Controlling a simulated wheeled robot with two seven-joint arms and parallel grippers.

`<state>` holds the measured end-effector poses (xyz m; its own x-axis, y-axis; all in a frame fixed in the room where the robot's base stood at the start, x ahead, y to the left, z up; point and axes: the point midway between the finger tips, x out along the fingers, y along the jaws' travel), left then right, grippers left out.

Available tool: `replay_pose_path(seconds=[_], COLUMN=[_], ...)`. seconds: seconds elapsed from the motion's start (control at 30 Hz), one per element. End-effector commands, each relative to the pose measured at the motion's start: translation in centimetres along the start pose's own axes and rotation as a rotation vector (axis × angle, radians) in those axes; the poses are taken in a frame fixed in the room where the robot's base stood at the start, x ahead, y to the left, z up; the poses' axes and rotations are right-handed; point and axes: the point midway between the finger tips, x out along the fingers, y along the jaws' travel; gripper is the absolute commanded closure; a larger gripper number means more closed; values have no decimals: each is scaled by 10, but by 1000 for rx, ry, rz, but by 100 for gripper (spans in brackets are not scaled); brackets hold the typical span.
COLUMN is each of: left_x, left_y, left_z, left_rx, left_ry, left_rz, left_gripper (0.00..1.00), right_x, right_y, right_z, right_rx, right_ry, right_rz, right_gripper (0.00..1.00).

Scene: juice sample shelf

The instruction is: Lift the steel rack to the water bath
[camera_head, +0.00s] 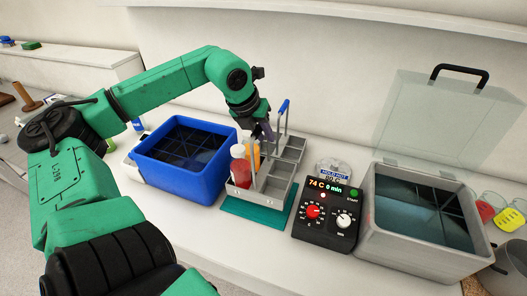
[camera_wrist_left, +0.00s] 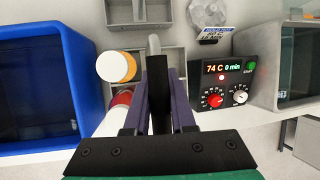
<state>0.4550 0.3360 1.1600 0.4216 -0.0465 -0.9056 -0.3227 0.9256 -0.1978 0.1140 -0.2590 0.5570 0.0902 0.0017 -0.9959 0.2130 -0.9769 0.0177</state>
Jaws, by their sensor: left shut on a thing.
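The steel rack (camera_head: 284,169) stands on or just over a teal mat (camera_head: 247,211); I cannot tell if there is a gap. It has a tall handle with a blue grip (camera_head: 283,108) and holds bottles with red and orange-yellow parts. My left gripper (camera_head: 267,132) is shut on the rack's handle, whose upright also shows between the purple fingers (camera_wrist_left: 160,112) in the left wrist view. The grey water bath (camera_head: 385,222) is at the right, its clear lid (camera_head: 430,115) raised and dark water inside. My right gripper is not in view.
A control box (camera_head: 327,218) reading 74 C and 0 min stands between the rack and the grey bath. A blue tub (camera_head: 180,180) of dark liquid stands close left of the rack. A yellow timer (camera_head: 508,219) lies at the far right.

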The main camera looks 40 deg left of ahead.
Motion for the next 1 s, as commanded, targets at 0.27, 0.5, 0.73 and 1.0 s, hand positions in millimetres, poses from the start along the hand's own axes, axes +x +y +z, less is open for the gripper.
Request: replay_pose_path(seconds=[0.27, 0.5, 0.73, 1.0], left_x=[-36, -38, -55, -81], left_y=[-8, -8, -12, -18], left_z=[16, 16, 23, 34], left_rx=[1, 1, 1, 2], left_ry=[-5, -3, -4, -4], left_rz=[0, 0, 0, 0], left_gripper=[100, 100, 100, 100], right_x=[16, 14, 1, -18], right_y=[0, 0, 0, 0], right_z=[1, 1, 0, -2], right_rx=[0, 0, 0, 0], right_ry=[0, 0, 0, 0], right_rz=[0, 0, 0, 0], right_gripper=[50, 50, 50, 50])
